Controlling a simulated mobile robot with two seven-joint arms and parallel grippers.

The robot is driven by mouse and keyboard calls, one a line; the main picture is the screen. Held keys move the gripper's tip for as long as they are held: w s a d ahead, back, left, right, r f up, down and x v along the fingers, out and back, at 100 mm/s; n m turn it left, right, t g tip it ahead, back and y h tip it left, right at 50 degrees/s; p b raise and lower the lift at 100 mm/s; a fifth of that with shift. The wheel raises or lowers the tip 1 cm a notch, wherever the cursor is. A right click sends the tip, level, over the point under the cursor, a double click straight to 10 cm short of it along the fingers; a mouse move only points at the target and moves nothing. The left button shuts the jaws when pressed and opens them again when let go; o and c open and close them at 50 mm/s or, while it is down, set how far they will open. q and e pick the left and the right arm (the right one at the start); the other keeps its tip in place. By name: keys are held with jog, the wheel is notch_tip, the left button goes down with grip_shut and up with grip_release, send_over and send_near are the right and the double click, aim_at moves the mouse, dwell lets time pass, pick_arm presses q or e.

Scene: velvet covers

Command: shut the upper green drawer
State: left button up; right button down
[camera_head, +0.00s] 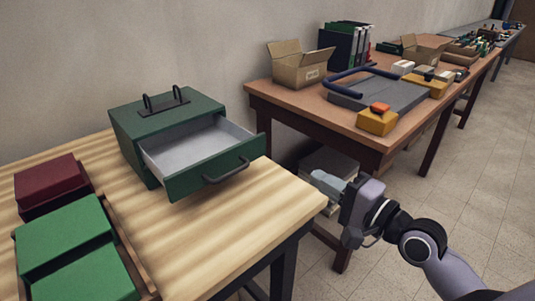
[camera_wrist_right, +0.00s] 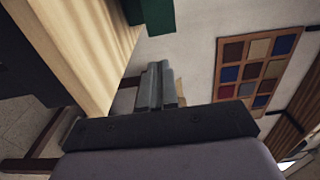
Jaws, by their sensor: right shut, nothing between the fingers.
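A green cabinet (camera_head: 134,124) stands on the near wooden table, with a black handle on its top. Its upper drawer (camera_head: 217,176) is pulled well out toward the front right, and its pale inside is empty. The drawer front has a dark bar handle (camera_head: 226,171). My right gripper (camera_head: 318,177) is shut and empty, beyond the table's right edge and apart from the drawer. In the right wrist view its fingers (camera_wrist_right: 157,85) are together, with a green part with a dark piece (camera_wrist_right: 148,13) at the top. My left gripper is not in view.
Dark red (camera_head: 49,184) and green (camera_head: 65,237) velvet-like blocks sit at the table's left. The wooden table top (camera_head: 230,232) is clear in front of the drawer. A second table (camera_head: 345,112) behind holds a cardboard box (camera_head: 299,65) and tools. A color-square panel (camera_wrist_right: 257,66) hangs on the wall.

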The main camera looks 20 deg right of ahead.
aim_at(265, 146)
jog(key=x, duration=1.3)
jog(key=shift+w, duration=0.1)
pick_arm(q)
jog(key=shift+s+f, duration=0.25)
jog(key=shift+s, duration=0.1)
pick_arm(e)
jog(key=shift+w+a, duration=0.1)
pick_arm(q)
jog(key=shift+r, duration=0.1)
pick_arm(e)
jog(key=shift+w, duration=0.1)
